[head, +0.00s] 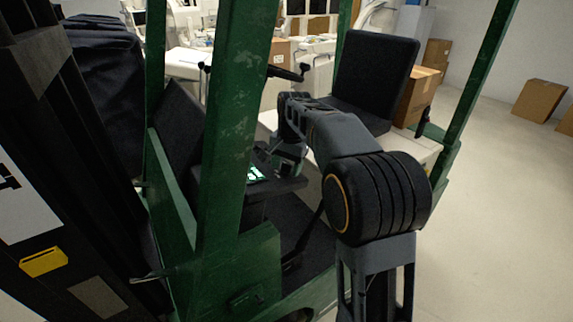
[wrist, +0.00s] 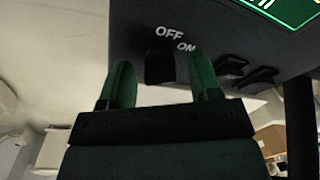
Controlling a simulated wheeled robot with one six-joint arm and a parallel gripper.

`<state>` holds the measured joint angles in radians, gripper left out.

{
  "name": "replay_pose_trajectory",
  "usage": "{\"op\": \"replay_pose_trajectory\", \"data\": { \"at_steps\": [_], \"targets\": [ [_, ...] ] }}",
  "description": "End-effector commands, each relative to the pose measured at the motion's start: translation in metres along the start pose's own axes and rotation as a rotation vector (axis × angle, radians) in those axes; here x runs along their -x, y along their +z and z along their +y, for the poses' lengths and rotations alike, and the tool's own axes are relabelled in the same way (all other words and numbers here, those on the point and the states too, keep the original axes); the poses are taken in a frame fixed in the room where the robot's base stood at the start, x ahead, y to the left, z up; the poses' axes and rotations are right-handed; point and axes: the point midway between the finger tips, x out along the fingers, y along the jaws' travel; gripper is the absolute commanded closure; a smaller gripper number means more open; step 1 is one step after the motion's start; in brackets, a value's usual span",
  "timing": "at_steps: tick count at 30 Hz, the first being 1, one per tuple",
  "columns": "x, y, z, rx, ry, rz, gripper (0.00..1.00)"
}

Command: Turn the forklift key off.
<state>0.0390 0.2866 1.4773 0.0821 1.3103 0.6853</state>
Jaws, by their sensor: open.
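The forklift key (wrist: 160,67) is a dark block on the underside-facing edge of the black dash panel (wrist: 215,30) in the wrist view, just below the white "OFF" and "ON" labels. It sits nearer "OFF", but I cannot tell its exact turn. My gripper (wrist: 163,78) is open, with one green finger on each side of the key and a visible gap to each. In the head view my gripper (head: 287,168) is at the dash beside the lit green screen (head: 256,174); the key is hidden there.
Two black levers (wrist: 245,72) stick out right of the key. The green forklift's front post (head: 230,130) stands left of my arm. The steering wheel (head: 285,73) and black seat (head: 372,75) are behind. Cardboard boxes (head: 538,100) and open floor lie to the right.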

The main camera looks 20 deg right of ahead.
Motion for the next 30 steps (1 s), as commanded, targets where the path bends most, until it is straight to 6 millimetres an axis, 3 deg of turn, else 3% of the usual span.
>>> {"op": "replay_pose_trajectory", "data": {
  "at_steps": [5,20,30],
  "targets": [
    [-0.0001,0.0001,-0.0001,0.000,0.000,0.000,0.44],
    [0.0002,0.0002,0.0000,0.000,0.001,0.000,0.91],
    [0.0000,0.0001,0.0003,0.064,-0.011,0.000,0.92]
  ]
}}
